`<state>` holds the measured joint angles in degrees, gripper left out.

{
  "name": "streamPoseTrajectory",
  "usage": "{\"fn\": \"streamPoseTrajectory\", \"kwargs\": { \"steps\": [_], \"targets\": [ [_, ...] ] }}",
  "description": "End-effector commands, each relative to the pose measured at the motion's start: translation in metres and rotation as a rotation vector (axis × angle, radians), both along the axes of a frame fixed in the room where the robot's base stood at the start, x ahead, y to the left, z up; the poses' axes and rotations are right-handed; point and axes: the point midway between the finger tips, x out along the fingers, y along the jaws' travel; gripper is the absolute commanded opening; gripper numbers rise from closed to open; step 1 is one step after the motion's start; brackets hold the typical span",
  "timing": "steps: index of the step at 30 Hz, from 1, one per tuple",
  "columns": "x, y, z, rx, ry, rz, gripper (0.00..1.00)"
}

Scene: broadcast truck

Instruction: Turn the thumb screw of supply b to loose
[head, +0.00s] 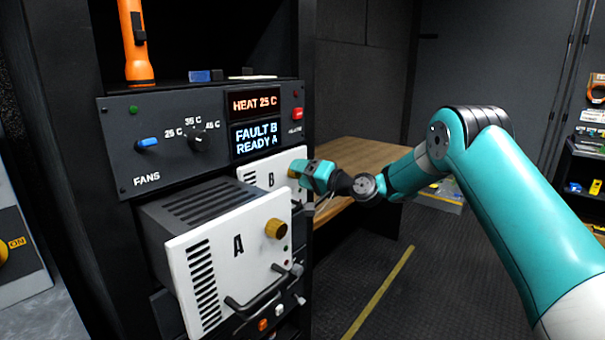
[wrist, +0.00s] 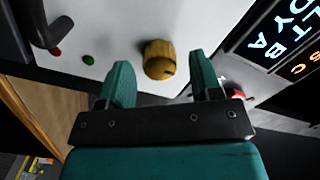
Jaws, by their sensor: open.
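Supply B (head: 246,175) is a white-faced unit marked "B" in the rack, partly hidden behind supply A and my gripper. Its brass thumb screw (head: 292,173) shows only as a sliver beside my gripper (head: 304,174). In the wrist view the thumb screw (wrist: 159,58) is a ribbed brass knob on the white face, with a dark mark on its rim. My gripper (wrist: 161,66) is open, its teal fingers on either side of the knob with visible gaps. I cannot tell how far the fingertips reach along the knob.
Supply A (head: 212,270) juts out of the rack at the front, with its own brass screw (head: 276,229) and black handle (head: 262,293). The fan panel (head: 188,160) above reads "FAULT B, READY A" and "HEAT 25 C". A wooden bench (head: 352,160) stands behind my gripper.

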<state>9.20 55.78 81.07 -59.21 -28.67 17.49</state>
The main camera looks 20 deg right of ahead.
Motion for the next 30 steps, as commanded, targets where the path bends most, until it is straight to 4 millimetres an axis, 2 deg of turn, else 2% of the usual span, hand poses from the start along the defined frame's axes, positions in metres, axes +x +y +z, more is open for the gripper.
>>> {"fn": "streamPoseTrajectory", "kwargs": {
  "steps": [3, 9, 20, 30],
  "targets": [
    [-0.0002, -0.0001, -0.0001, 0.000, 0.000, 0.000, 0.56],
    [-0.0004, -0.0003, 0.0000, 0.000, 0.000, 0.000, 0.10],
    [-0.0004, -0.0008, -0.0023, -0.035, -0.026, 0.000, 0.10],
    [-0.0009, 0.0000, -0.0062, -0.220, -0.164, 0.000, 0.10]
  ]
}}
